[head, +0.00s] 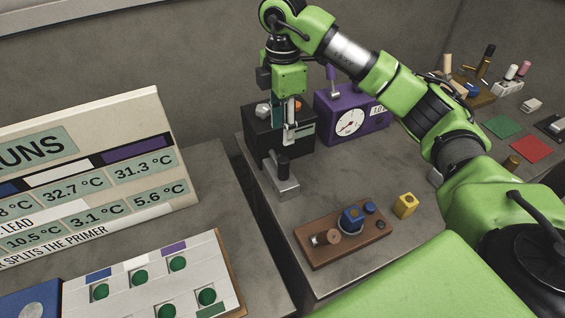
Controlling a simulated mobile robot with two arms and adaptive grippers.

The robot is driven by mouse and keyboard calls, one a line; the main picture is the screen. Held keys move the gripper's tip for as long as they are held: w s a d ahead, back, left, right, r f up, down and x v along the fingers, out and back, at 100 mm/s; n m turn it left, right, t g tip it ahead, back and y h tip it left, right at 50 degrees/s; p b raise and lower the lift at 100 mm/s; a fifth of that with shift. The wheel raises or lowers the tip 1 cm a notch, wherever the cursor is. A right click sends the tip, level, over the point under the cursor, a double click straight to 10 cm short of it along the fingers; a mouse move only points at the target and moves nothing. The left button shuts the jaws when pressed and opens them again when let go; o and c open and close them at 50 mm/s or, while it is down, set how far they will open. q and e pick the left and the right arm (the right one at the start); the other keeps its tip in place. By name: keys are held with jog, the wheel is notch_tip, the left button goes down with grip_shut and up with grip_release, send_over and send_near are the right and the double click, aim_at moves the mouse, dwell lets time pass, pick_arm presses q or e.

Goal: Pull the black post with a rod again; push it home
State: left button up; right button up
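A short black post (283,163) stands upright on a small grey metal base (284,188) near the left edge of the table. Behind it is a black box-shaped unit (262,148). My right gripper (290,132) points down from above, in front of this black unit and just above and behind the black post. Its fingers are small and overlap the unit, so I cannot tell whether they are open, shut or holding a rod. Whether the gripper touches the unit or the post is unclear. My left gripper is not in view.
A purple unit with a dial (350,122) stands right of the black one. A board of temperatures (90,180) and a button panel (150,280) are left.

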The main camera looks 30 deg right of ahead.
aim_at(282, 160)
notch_tip(282, 160, down, 12)
jog(key=p, duration=0.3)
jog(key=shift+s+f, duration=0.1)
jog(key=shift+f, duration=0.7)
jog(key=shift+a, duration=0.1)
grip_shut()
